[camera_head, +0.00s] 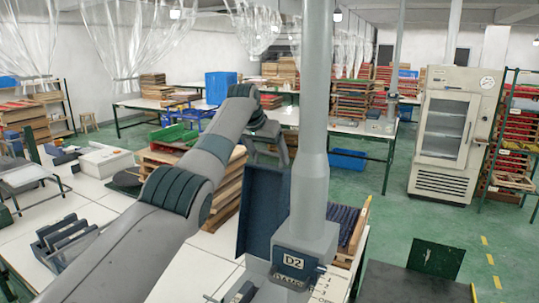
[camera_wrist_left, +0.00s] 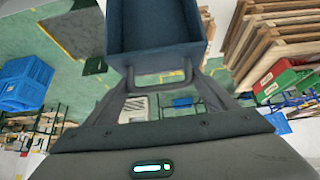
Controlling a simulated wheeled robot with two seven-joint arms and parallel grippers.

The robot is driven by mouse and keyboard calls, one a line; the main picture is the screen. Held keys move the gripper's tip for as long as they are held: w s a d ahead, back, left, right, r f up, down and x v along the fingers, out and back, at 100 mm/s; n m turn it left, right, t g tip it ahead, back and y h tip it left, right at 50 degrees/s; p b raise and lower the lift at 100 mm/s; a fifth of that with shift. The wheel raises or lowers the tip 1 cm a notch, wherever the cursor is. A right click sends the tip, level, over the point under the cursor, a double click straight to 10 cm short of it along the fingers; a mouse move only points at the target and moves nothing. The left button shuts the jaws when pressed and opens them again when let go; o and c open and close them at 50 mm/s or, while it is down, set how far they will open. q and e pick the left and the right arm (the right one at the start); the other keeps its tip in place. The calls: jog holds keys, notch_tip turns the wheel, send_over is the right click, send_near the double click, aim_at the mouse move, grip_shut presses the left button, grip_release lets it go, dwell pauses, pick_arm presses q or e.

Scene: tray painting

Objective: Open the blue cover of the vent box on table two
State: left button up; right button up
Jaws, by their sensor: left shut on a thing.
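The dark blue cover (camera_head: 261,212) stands roughly upright in the head view, left of the grey column. In the left wrist view it appears as a shallow blue shell (camera_wrist_left: 153,28) with a U-shaped handle (camera_wrist_left: 160,80). My left gripper (camera_wrist_left: 160,88) is shut on that handle. My right gripper is not in view.
The grey column (camera_head: 314,120) rises beside the cover. Wooden frames (camera_head: 222,205) are stacked behind my arm. A slotted dark blue tray (camera_head: 346,224) is right of the column. A dark grey surface (camera_head: 400,284) is at front right; green floor is open beyond it.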

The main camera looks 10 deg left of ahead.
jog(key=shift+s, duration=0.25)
pick_arm(q)
jog(key=o, duration=1.3)
jog(key=shift+o, duration=1)
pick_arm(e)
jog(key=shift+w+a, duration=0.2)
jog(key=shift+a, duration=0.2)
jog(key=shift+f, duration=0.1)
